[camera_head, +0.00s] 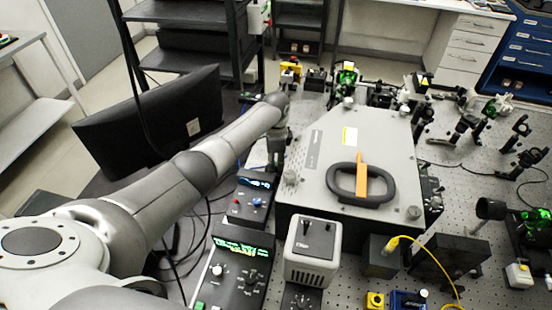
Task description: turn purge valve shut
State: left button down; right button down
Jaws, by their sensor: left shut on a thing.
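The grey spectrometer box (330,150) with a black loop handle (361,184) stands in the middle of the bench. My left arm reaches in from the left and bends down at the box's far left side. My left gripper (278,158) points down beside the box's left edge, small and partly hidden. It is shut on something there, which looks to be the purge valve. The valve itself is hidden by the gripper and arm, so I cannot tell its angle. My right gripper is not in view.
A black monitor (155,118) is behind my arm. Optics mounts (468,130) crowd the perforated bench at right. Cables run beneath my arm.

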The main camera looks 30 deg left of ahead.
aim_at(276, 164)
pick_arm(q)
jog(key=n+p, duration=0.1)
jog(key=n, duration=0.2)
jog(key=shift+r, duration=0.15)
jog(key=shift+n+p, duration=0.3)
jog(key=shift+n, duration=1.1)
jog(key=shift+w, duration=0.1)
jog(key=c, duration=1.4)
grip_release()
jog(key=shift+o, duration=0.2)
notch_tip(276, 164, up, 12)
